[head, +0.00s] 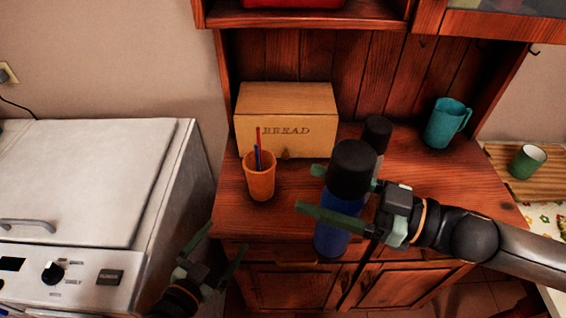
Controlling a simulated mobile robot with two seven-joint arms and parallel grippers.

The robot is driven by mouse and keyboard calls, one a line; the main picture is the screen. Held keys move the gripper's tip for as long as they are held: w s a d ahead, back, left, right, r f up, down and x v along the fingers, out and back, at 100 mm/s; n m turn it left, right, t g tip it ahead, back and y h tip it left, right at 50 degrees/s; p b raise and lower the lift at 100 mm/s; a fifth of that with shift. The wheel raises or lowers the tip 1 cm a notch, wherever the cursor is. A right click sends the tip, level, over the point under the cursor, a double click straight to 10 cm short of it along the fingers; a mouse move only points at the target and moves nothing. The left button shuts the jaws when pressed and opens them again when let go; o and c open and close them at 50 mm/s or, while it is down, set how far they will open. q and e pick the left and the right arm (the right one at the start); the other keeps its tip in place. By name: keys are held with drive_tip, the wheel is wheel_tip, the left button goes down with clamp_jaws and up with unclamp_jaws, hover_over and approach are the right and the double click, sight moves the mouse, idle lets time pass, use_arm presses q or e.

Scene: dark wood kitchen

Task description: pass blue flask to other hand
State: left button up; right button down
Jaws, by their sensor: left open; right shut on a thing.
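The blue flask (334,238) with a black cap (352,168) stands upright in the middle of the head view, in front of the wooden cabinet. My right gripper (328,196) comes in from the right and is shut on the flask, its green fingers at the upper body below the cap. My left gripper (219,250) is at the lower left, open and empty, with its fingers pointing up. It is apart from the flask, to the left of it and lower in the picture.
On the cabinet top stand a bread box (286,112), an orange cup (260,182) with sticks in it, a dark-topped container (378,128) partly hidden behind the flask, and a teal jug (447,122). A white appliance (80,180) stands left. A green mug (527,161) is at the right.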

use_arm(q)
drive_tip(key=w+d+r+m+h, duration=0.1)
drive_tip(key=w+d+r+h, duration=0.25)
drive_tip(key=r, duration=0.65)
drive_tip(key=w+d+r+m+h, duration=0.2)
drive_tip(key=d+r+h, duration=0.3)
drive_tip(key=r, duration=0.5)
drive_tip(key=m+g+h, duration=0.4)
drive_tip(key=g, duration=0.4)
approach(373, 150)
drive_tip(key=w+a+f, duration=0.1)
drive_tip(key=w+a, duration=0.1)
drive_tip(key=g, duration=0.1)
drive_tip(key=shift+s+x, duration=0.2)
drive_tip(key=shift+x, duration=2.85)
drive_tip(key=shift+s+x, duration=0.15)
drive_tip(key=shift+x, duration=2.9)
drive_tip(key=shift+d+f, duration=0.1)
